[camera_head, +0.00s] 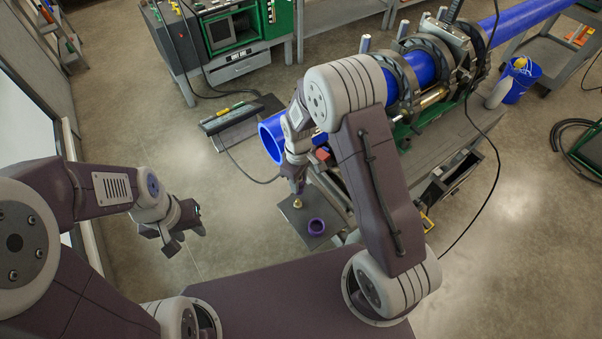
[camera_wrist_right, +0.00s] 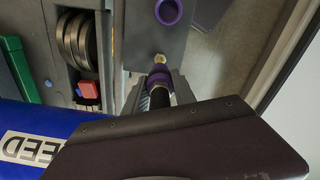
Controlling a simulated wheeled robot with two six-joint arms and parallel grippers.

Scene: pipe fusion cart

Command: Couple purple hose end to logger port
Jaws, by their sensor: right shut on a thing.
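My right gripper (camera_wrist_right: 160,95) is shut on the purple-collared hose end (camera_wrist_right: 158,79), with black hose between the fingers. In the head view the right gripper (camera_head: 299,184) points down over a grey plate (camera_head: 287,216) at the cart's near end. A brass fitting (camera_wrist_right: 159,58) lies straight ahead of the purple collar; it also shows in the head view (camera_head: 297,203). I cannot tell whether collar and fitting touch. My left gripper (camera_head: 174,232) appears open and empty, away from the cart.
A blue pipe (camera_head: 270,137) runs through the clamps above the cart. The wrist view shows a red block (camera_wrist_right: 88,89) and round grey discs (camera_wrist_right: 80,40) beside the plate. A green-framed machine (camera_head: 229,32) stands behind. Floor left of the plate is clear.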

